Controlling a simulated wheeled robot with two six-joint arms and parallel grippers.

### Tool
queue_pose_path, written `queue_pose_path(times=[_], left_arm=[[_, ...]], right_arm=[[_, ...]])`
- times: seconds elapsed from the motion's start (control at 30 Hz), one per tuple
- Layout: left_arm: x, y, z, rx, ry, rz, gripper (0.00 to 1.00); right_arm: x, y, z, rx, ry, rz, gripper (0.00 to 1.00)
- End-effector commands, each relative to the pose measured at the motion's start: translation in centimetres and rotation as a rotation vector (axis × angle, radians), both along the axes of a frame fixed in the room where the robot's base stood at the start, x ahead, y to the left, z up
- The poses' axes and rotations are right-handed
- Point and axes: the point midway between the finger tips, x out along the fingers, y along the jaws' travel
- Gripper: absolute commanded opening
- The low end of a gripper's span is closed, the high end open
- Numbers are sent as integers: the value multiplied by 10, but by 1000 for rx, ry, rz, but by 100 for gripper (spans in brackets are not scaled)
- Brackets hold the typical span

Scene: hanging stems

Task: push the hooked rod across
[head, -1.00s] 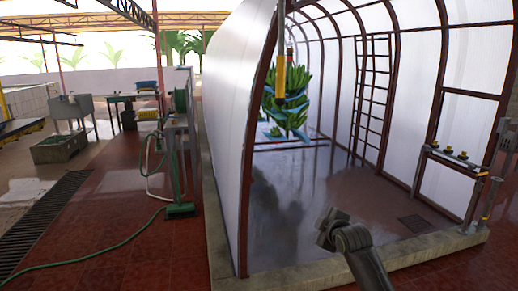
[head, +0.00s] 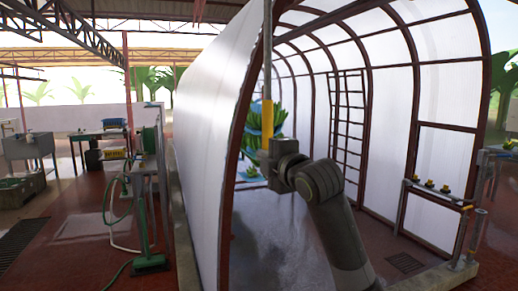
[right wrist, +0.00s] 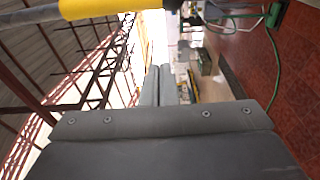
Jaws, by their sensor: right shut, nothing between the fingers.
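The hooked rod (head: 267,118) hangs upright at the tunnel's mouth, a thin grey rod with a yellow sleeve. Its top runs out of the head view. In the right wrist view the yellow sleeve (right wrist: 110,8) crosses the top edge, beyond my fingertips. My right gripper (right wrist: 156,84) is shut and empty, its two grey fingers together. In the head view the right gripper (head: 272,158) is raised at the sleeve's lower end and overlaps it in the picture. I cannot tell whether they touch. My left gripper is out of view.
A green banana bunch with blue sheets (head: 280,122) hangs behind the rod, partly hidden by it and my arm. The white-walled tunnel (head: 205,130) has dark red arches. A post stand (head: 436,190) is on the right, a green hose stand (head: 148,262) on the left.

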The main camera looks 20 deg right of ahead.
Motion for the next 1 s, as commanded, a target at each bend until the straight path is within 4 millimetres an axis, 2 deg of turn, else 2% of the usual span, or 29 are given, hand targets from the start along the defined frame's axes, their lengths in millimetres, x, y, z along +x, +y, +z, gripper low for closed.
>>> queue_pose_path(times=[0.17,0.27,0.5,0.87,1.0], left_arm=[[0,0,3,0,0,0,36],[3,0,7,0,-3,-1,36],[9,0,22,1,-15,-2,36],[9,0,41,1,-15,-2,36],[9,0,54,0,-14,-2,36]], right_arm=[[5,1,1,2,0,0,0],[15,2,2,4,3,-1,0],[51,9,2,3,4,1,0],[100,18,2,2,3,-1,0],[96,-6,3,0,2,-5,0]])
